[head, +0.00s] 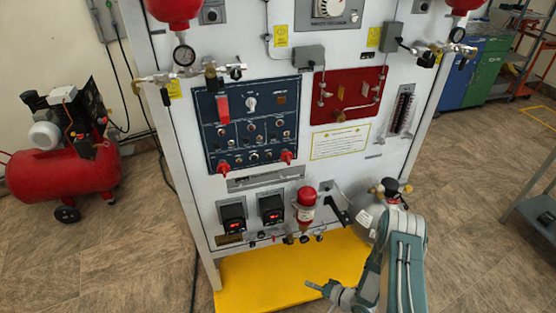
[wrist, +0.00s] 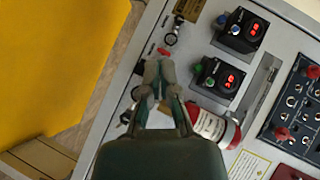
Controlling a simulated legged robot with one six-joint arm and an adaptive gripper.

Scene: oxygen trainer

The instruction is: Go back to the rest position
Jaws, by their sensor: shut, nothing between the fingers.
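My gripper (head: 322,288) is at the lower middle right of the head view, low in front of the white trainer panel (head: 385,165) and over the yellow base (head: 262,280). In the wrist view my gripper (wrist: 158,72) points toward the panel's lower edge, with its fingers together and nothing between them. My arm comes in from the lower right of the head view. Small valves and fittings along the lower panel edge lie near the fingers in the wrist view, partly covered by them. I cannot tell the exact gap.
A red-topped cylinder (head: 306,205) and two black digital displays, left (head: 233,217) and right (head: 271,209), are on the lower panel. A grey tank (head: 366,218) is close behind my arm. A red compressor (head: 70,165) stands left. A grey table (head: 540,212) is right. Floor between is clear.

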